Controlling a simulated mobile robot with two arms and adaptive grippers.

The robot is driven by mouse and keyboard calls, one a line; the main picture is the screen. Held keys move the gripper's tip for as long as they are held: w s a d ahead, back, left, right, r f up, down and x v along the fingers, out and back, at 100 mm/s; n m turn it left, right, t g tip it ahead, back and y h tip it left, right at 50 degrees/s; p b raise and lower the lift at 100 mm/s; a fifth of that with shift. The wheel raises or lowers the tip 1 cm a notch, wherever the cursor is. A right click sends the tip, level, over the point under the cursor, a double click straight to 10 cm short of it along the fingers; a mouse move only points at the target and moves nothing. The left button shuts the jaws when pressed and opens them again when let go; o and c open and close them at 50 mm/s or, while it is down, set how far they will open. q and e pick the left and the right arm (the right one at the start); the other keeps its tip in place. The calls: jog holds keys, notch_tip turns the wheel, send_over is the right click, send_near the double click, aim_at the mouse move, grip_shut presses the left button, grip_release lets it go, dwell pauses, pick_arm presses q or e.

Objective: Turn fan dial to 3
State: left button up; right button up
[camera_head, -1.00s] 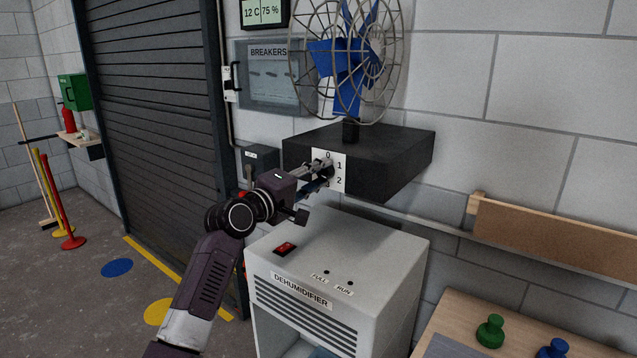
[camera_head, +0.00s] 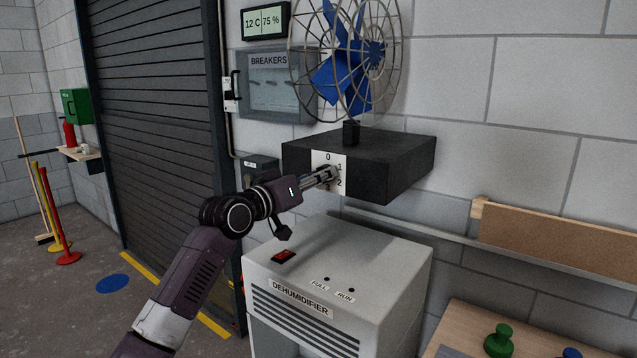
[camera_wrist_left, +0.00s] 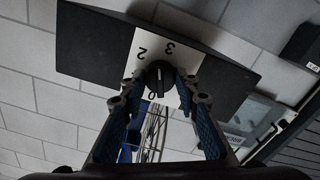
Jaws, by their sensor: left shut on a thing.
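The blue-bladed fan (camera_head: 352,68) stands on a black box (camera_head: 395,165) fixed to the wall. In the left wrist view the plate (camera_wrist_left: 165,45) appears upside down, with 2, 3 and 0 readable. The black fan dial (camera_wrist_left: 158,78) sits between the fingertips of my left gripper (camera_head: 332,176), which is shut on it. The gripper hides the dial in the head view. My right gripper is not in view.
A grey dehumidifier (camera_head: 345,260) with a red switch stands just below the arm. A breaker box (camera_head: 275,80) and a small display (camera_head: 265,20) hang left of the fan. A roller shutter (camera_head: 155,110) is further left. A table at lower right holds a green knob (camera_head: 498,341).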

pick_arm(q)
jog(key=shift+f+m+b, duration=0.15)
jog(key=shift+m+b, duration=0.3)
jog(key=shift+m, duration=1.85)
jog(key=o, duration=1.2)
jog(key=shift+c, duration=0.2)
jog(key=v, duration=1.2)
